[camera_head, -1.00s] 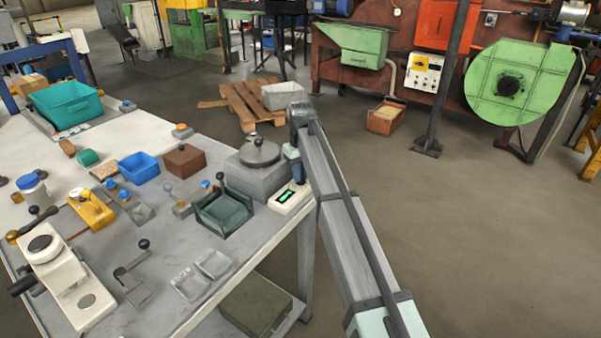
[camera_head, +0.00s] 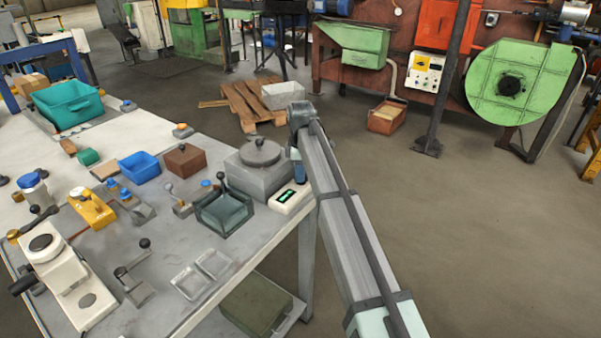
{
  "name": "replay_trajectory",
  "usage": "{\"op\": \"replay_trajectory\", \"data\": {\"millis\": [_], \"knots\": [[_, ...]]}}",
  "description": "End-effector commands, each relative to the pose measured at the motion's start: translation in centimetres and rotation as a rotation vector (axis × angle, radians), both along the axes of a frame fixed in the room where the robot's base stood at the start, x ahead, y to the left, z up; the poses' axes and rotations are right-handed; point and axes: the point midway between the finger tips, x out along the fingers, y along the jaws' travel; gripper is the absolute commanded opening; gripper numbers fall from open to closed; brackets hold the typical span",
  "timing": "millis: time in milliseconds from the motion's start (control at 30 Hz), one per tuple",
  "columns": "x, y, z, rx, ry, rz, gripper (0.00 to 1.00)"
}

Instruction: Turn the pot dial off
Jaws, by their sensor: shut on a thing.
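The pot (camera_head: 262,178) is a grey square block with a round dark lid and knob on top, at the back right corner of the grey bench. Beside its right front stands a small white unit (camera_head: 291,203) with a lit green display. My gripper (camera_head: 298,180) points down at the back end of this unit, just right of the pot. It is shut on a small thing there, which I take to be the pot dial. The dial itself is hidden behind my gripper and arm, so its setting cannot be seen.
A dark green open tray (camera_head: 224,211) stands close in front of the pot. A brown box (camera_head: 186,160) and a blue bin (camera_head: 139,168) stand to its left. Two small clear dishes (camera_head: 214,264) lie near the bench edge. The floor right of the bench is open.

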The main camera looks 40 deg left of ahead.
Motion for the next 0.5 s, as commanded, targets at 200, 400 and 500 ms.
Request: {"op": "replay_trajectory", "data": {"millis": [200, 400, 500], "knots": [[-0.04, -0.05, 0.02, 0.0, 0.0, 0.195, 0.0], [-0.07, -0.08, 0.01, 0.0, 0.0, 0.346, 0.0], [-0.08, -0.1, 0.02, 0.0, 0.0, 0.405, 0.0]]}}
